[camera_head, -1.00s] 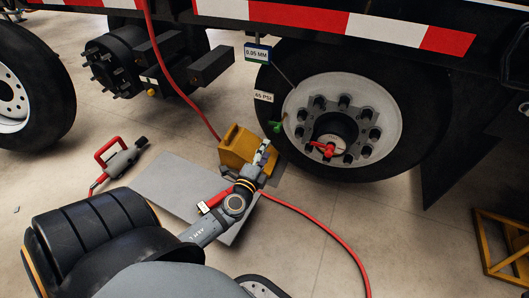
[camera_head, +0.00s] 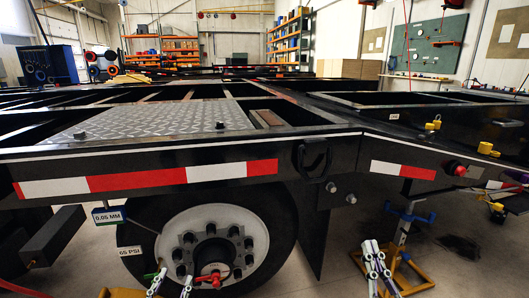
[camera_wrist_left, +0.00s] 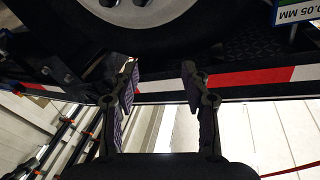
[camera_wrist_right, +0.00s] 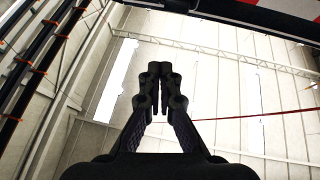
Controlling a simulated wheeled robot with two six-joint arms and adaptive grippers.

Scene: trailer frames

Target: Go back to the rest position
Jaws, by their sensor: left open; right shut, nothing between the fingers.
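My left gripper (camera_head: 171,284) shows at the bottom edge of the head view, in front of the lower part of the trailer wheel (camera_head: 210,238). Its two fingers stand apart and nothing is between them, as the left wrist view also shows (camera_wrist_left: 160,82). My right gripper (camera_head: 376,262) points up at the lower right of the head view, in front of a blue and yellow stand (camera_head: 404,235). Its fingers are together and empty in the right wrist view (camera_wrist_right: 154,88). Most of both arms is out of the head view.
The trailer's side rail with red and white tape (camera_head: 135,180) runs across, behind both grippers. A "0.05 MM" tag (camera_head: 108,217) and a "65 PSI" tag (camera_head: 130,251) are by the wheel. A red part (camera_head: 213,279) is at the hub. Shelves (camera_head: 290,38) stand far back.

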